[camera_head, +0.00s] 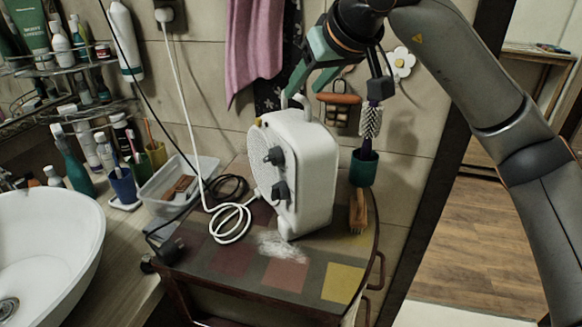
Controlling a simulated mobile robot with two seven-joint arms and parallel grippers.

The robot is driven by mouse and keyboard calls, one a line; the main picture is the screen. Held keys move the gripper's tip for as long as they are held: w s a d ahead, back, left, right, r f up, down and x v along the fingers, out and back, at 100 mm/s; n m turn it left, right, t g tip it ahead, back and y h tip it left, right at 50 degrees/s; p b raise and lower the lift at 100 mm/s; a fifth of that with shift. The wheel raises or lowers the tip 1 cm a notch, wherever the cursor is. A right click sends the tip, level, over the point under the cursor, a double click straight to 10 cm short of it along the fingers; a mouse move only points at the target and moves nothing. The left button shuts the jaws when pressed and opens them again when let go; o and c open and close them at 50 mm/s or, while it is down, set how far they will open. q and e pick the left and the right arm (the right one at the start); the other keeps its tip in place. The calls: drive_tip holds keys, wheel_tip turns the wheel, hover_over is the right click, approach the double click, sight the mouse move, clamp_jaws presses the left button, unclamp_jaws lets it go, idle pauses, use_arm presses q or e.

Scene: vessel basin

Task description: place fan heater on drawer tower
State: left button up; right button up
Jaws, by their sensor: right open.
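The white fan heater (312,165) stands upright on the dark top of the drawer tower (225,262), towards the back right. Its front, with two dark knobs, faces left. A white cord lies coiled on the tower top beside it. My right gripper (306,82) comes in from the upper right and is open just above the heater's top handle. I cannot tell whether a finger touches the handle. My left gripper is not in view.
A teal cup (364,168) with a brush and a wooden brush (358,212) are close to the heater's right. A clear bin (178,185) and a white basin (45,250) are at the left. A pink towel (255,45) hangs behind. The tower's front top is mostly clear.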

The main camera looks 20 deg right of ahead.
drive_tip(key=shift+x, duration=1.2)
clamp_jaws()
idle(0.4)
drive_tip(key=shift+r, duration=0.2)
